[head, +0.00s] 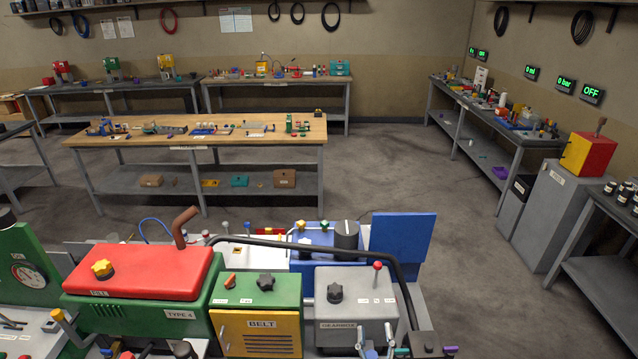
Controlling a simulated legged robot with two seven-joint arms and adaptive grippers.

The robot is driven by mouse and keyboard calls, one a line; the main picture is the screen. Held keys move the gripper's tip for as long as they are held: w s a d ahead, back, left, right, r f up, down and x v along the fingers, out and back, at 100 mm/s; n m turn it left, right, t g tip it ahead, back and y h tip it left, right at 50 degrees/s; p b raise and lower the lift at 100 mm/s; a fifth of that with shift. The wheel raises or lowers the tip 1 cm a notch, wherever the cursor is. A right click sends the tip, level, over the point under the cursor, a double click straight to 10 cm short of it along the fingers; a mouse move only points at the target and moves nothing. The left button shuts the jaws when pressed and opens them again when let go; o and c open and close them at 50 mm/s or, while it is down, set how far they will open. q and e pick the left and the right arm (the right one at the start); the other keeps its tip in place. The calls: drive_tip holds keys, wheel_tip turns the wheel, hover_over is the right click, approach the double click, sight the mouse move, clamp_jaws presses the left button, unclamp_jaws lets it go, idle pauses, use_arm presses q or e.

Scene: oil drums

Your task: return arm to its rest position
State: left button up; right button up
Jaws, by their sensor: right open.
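My right gripper (375,340) shows only in part at the bottom edge of the head view, right of centre. Its two grey fingertips stand apart and nothing is seen between them. It is in front of the grey gearbox housing (352,300), and I cannot tell whether it touches it. The rest of the right arm is out of view. I do not make out my left gripper. No oil drum shows.
A wooden-topped workbench (200,140) stands behind. Open floor (440,200) lies to the right.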

drive_tip(key=s+a+f+n+g+y, duration=0.2)
drive_tip(key=s+a+n+g+y, duration=0.3)
drive_tip(key=n, duration=0.6)
drive_tip(key=s+a+f+n+y, duration=0.1)
drive_tip(key=s+a+n+y, duration=0.3)
drive_tip(key=n+y, duration=0.45)
drive_tip(key=s+d+f+n+g+h, duration=0.1)
drive_tip(key=s+f+n+g+h, duration=0.35)
drive_tip(key=f+n+g, duration=0.45)
drive_tip(key=s+d+f+n+g+h, duration=0.45)
drive_tip(key=s+d+f+h, duration=0.35)
drive_tip(key=s+d+f, duration=0.65)
wheel_tip(320, 180, down, 25)
drive_tip(key=b, duration=0.2)
use_arm(q)
drive_tip(key=f, duration=0.1)
drive_tip(key=s+f+b, duration=0.1)
drive_tip(key=f, duration=0.1)
drive_tip(key=shift+a+f, duration=0.15)
drive_tip(key=shift+a, duration=0.05)
use_arm(e)
drive_tip(key=s+d+f+g, duration=0.1)
drive_tip(key=s+d+f, duration=0.1)
drive_tip(key=s+f, duration=0.7)
drive_tip(key=s+d+f+n+g, duration=0.1)
drive_tip(key=s+d+f, duration=0.1)
drive_tip(key=s+f, duration=0.7)
drive_tip(key=shift+f+h, duration=0.3)
drive_tip(key=shift+f, duration=0.45)
